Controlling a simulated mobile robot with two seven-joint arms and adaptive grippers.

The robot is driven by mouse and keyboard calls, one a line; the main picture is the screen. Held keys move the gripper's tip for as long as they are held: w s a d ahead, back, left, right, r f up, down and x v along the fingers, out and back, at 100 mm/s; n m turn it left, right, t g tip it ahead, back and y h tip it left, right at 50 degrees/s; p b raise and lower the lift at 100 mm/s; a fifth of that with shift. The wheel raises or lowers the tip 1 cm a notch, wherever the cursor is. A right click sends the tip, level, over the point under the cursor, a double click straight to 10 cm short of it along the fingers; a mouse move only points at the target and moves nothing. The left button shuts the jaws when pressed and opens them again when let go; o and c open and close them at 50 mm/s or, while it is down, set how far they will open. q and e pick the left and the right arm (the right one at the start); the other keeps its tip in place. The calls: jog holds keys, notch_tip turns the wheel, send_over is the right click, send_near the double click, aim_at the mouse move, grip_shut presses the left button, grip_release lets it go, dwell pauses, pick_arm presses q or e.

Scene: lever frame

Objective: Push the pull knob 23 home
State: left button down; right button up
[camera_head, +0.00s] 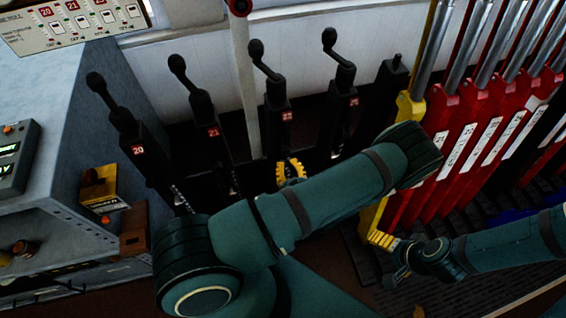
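The pull knob 23 (276,92) is a black post with a bent black handle on top and a red number plate. It stands upright between knobs 21 and 24. My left arm crosses the front of the row, low and to the right. Yellow ribbed parts that look like the fingertips of my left gripper (290,171) show just below the number plate of knob 23. The rest of that gripper is hidden behind my arm, and contact with the knob cannot be told. My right gripper (384,250) is at the lower right, by the foot of the red levers, with its finger gap unclear.
Knobs 20 (134,140), 21 (207,120) and 24 (341,90) stand close beside knob 23. A pale upright pole (243,80) rises between 21 and 23. Red levers (470,130) crowd the right, and a grey cabinet (80,100) stands at the left.

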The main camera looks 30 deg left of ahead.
pick_arm(q)
jog(key=v, duration=1.1)
jog(key=shift+s+d, duration=0.2)
jog(key=shift+d, duration=0.05)
pick_arm(e)
jog(key=shift+s+d+r, duration=0.1)
jog(key=shift+s+r, duration=0.1)
jog(key=shift+s, duration=0.3)
